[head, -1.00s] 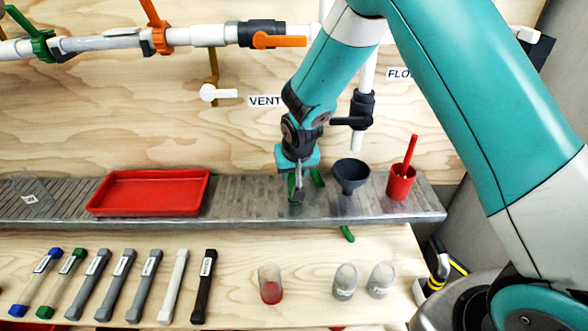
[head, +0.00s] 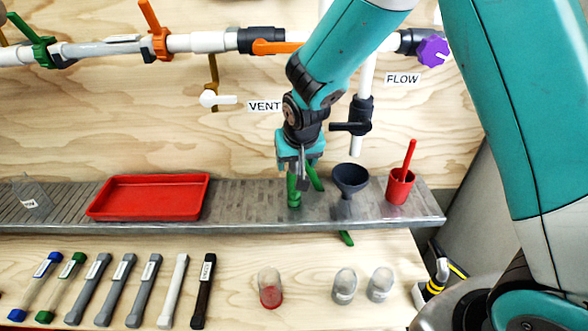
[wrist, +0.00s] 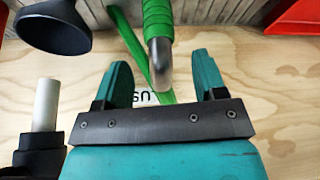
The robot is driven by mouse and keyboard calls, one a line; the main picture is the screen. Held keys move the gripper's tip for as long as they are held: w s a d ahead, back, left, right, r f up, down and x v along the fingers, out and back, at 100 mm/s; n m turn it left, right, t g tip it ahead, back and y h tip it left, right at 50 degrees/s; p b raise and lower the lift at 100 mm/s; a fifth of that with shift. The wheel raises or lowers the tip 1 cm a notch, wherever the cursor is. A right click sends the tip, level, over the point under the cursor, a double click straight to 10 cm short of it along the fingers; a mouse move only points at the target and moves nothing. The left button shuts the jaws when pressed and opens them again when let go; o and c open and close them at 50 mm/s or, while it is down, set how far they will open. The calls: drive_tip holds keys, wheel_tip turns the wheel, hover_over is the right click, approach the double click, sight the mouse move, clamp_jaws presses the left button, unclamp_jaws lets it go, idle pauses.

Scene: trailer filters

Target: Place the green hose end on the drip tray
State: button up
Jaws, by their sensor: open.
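The green hose end (head: 294,192) stands roughly upright on the grey ribbed shelf, to the left of the dark funnel. In the wrist view the hose end (wrist: 158,35) shows a green ribbed grip and a rounded clear or metallic tip. My gripper (head: 299,168) is over the hose end, pointing down. In the wrist view my gripper (wrist: 164,80) is open, with the hose end's tip between and just beyond its fingers, apart from both. The red drip tray (head: 150,208) lies empty on the shelf at the left; its corner also shows in the wrist view (wrist: 300,20).
The dark funnel (head: 350,178) and a red cup (head: 399,187) with a red stick stand to the right on the shelf (head: 250,205). A clear container (head: 32,197) is at far left. Several tubes and jars lie in front. Pipes and valves run above.

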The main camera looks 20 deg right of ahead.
drive_tip(key=s+a+r+n+g+y, duration=0.2)
drive_tip(key=s+r+n, duration=0.2)
drive_tip(key=s+r, duration=0.7)
drive_tip(key=s+a+r+n+g+y, duration=0.3)
drive_tip(key=s+r+n, duration=0.2)
drive_tip(key=s, duration=1.3)
wheel_tip(320, 180, up, 10)
drive_tip(key=p, duration=1)
drive_tip(key=shift+w+f+m, duration=0.15)
drive_tip(key=shift+f+m, duration=0.1)
drive_tip(key=shift+m, duration=0.05)
